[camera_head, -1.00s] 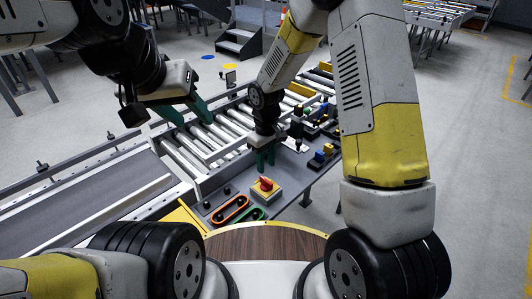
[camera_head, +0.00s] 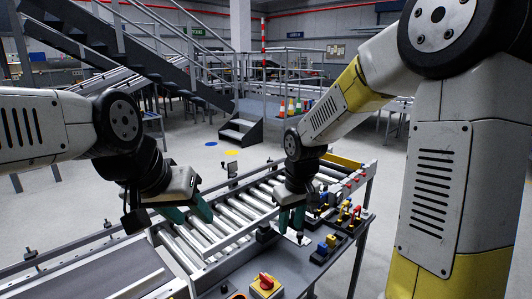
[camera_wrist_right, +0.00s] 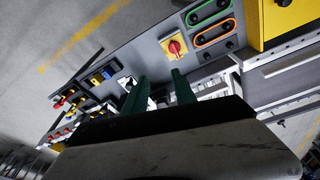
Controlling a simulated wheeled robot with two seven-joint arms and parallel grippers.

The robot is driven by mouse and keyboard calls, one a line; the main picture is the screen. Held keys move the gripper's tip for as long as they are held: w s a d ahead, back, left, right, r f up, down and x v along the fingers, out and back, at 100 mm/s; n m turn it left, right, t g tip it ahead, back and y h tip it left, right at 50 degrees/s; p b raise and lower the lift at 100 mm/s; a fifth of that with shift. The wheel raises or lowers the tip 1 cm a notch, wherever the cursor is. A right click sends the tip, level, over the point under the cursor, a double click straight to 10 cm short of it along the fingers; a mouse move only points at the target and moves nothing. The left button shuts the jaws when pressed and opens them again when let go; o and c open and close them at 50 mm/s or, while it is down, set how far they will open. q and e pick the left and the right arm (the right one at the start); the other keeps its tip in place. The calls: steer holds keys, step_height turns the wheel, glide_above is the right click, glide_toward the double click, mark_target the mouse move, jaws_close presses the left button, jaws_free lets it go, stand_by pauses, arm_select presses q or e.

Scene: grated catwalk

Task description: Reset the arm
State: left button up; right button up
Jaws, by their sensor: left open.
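My right arm reaches in from the right in the head view. Its gripper (camera_head: 291,220) points down over the grey panel, beyond and to the right of the red rotary switch on a yellow box (camera_head: 264,285). In the right wrist view the green fingers (camera_wrist_right: 158,93) stand apart with nothing clearly held. The red switch (camera_wrist_right: 174,46) shows beyond the fingertips. My left gripper (camera_head: 188,214) is open and empty above the roller conveyor (camera_head: 235,212), its green fingers apart.
Small blue and yellow parts (camera_head: 327,246) and red-and-yellow connectors (camera_head: 350,212) sit on the panel's right side. A dark belt (camera_head: 95,287) lies at lower left. Open floor lies between.

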steer(key=s+d+r+m+t, duration=0.2)
steer(key=s+d+r, duration=0.1)
steer(key=s+r, duration=0.4)
steer(key=s+d+r+m+t+y, duration=0.1)
steer(key=s+d+r+m+t, duration=0.1)
steer(key=s+r, duration=0.5)
steer(key=shift+s+d+m, duration=0.6)
steer(key=shift+s+d, duration=0.45)
steer(key=shift+d, duration=0.2)
